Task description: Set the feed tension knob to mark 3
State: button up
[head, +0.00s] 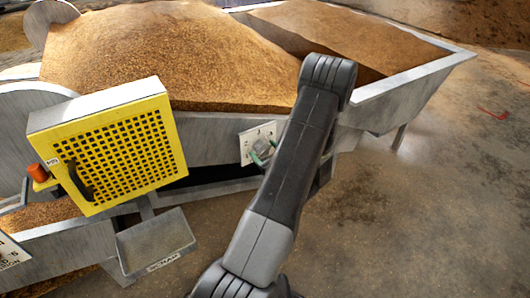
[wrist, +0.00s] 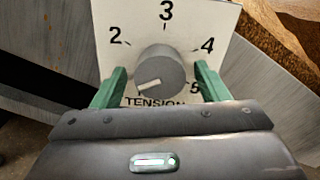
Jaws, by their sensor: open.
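The grey round tension knob (wrist: 160,72) sits on a white dial plate (wrist: 118,22) marked 2, 3, 4 and 5, with the word TENSION below. The knob's white pointer line lies at its lower left, below mark 2 and away from mark 3 at the top. Any mark 1 is hidden by my gripper. My gripper (wrist: 161,76) is open, with one green finger on each side of the knob. Gaps show between fingers and knob. In the head view the dial plate (head: 246,138) is partly covered by my arm, with my gripper (head: 262,151) in front of it.
A yellow perforated guard (head: 122,150) with a black handle stands left of the dial. A grey scrap tray (head: 155,242) hangs below it. Grain-filled metal troughs (head: 410,75) lie behind. The concrete floor at right is mostly clear.

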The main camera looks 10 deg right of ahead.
jog(key=c, duration=1)
jog(key=m+p, duration=0.2)
jog(key=m, duration=0.3)
jog(key=shift+r, duration=0.1)
jog(key=m+p, duration=0.2)
jog(key=m, duration=0.3)
jog(key=m+p, duration=0.3)
jog(key=m, duration=0.4)
jog(key=shift+s+m, duration=0.1)
jog(key=shift+m, duration=0.2)
jog(key=m+p, duration=0.1)
jog(key=m, duration=0.4)
jog(key=shift+m+p, duration=0.4)
jog(key=shift+m, duration=0.3)
